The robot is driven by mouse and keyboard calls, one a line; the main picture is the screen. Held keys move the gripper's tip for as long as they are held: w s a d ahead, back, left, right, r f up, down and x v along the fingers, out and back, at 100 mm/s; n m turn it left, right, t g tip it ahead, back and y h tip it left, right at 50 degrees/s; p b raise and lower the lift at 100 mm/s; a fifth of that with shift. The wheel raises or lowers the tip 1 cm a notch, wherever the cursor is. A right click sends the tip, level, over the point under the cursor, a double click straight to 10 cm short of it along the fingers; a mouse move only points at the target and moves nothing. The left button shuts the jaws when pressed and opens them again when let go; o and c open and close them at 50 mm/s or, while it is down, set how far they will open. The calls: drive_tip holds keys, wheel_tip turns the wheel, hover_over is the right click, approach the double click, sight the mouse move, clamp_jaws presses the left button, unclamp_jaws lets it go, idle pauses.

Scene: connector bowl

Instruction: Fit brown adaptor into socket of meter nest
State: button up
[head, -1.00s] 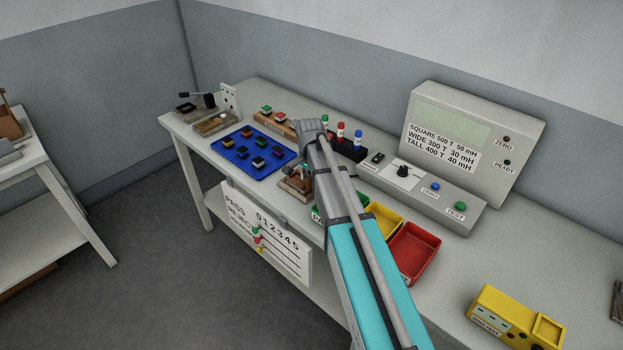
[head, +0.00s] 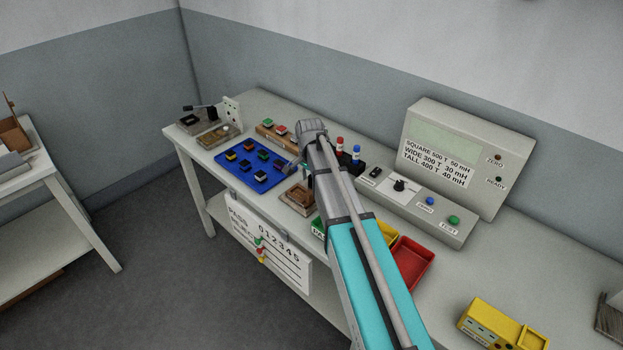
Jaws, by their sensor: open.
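A small brown wooden-looking piece (head: 298,197) sits on the bench's front part, just right of the blue tray. It has a raised back and a lighter base; I cannot tell whether this is the nest, the adaptor, or one in the other. The grey meter (head: 455,155) stands at the back right, with a long grey console (head: 410,203) before it. No socket can be made out.
The blue tray (head: 234,172) holds several dark blocks with coloured tops. Red (head: 412,262) and yellow (head: 387,238) bins lie right of my arm. A yellow box (head: 500,325) is at the front right. Coloured-top bottles stand behind my wrist. The bench right of the console is largely clear.

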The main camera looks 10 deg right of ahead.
drive_tip(key=shift+r+p, duration=2.35)
drive_tip(key=shift+r, duration=0.35)
drive_tip(key=shift+s, duration=0.1)
